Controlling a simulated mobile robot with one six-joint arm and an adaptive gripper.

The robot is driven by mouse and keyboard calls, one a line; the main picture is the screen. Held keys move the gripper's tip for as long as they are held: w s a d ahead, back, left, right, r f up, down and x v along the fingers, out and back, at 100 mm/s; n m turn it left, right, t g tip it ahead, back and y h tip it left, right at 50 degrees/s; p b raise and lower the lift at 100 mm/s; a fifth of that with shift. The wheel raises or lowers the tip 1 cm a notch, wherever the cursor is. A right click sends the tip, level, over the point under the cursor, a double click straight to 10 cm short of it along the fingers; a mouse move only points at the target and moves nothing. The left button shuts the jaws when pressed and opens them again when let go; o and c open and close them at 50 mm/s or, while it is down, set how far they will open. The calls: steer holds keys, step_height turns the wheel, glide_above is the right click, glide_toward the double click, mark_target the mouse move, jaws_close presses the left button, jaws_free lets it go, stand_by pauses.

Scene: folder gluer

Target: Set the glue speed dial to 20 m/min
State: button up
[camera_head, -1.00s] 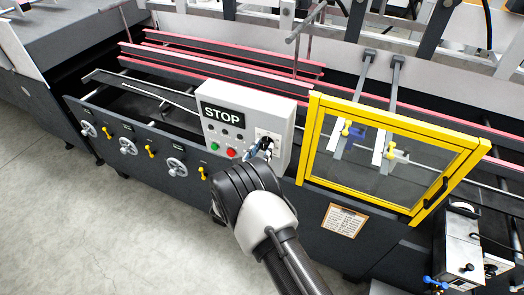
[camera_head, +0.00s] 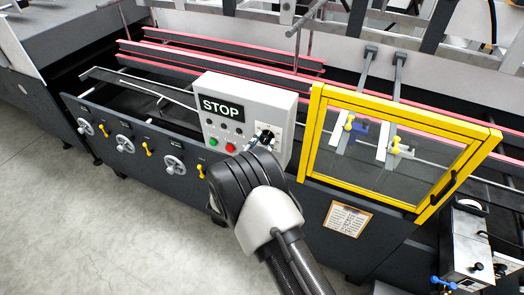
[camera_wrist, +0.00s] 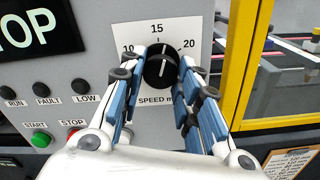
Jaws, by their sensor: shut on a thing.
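The black speed dial (camera_wrist: 161,67) sits on a white scale plate (camera_wrist: 180,30) marked 10, 15 and 20, with "SPEED m" readable below it. The dial's white line points nearly straight up, close to the 15 mark. My gripper (camera_wrist: 156,72) is shut on the dial, with one blue-padded finger on each side of it. In the head view my gripper (camera_head: 260,138) is at the right part of the grey control panel (camera_head: 284,111), and my arm partly hides that area.
Left of the dial are RUN, FAULT and LOW lamps (camera_wrist: 42,89), a green START button (camera_wrist: 41,139) and a red STOP button (camera_wrist: 74,137). A yellow-framed guard (camera_head: 316,120) stands close to the panel's right side.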

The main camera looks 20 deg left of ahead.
steer(key=m+b, duration=0.5)
steer(key=b, duration=0.2)
steer(key=shift+f+b, duration=0.2)
steer(key=shift+b, duration=0.1)
steer(key=m+b, duration=0.2)
steer(key=shift+b, duration=0.4)
steer(key=shift+r+m+b, duration=0.2)
steer(key=shift+m+b, duration=0.3)
steer(key=shift+b, duration=0.15)
steer(key=shift+r, duration=0.1)
steer(key=o, duration=1.1)
steer(key=shift+c, duration=0.2)
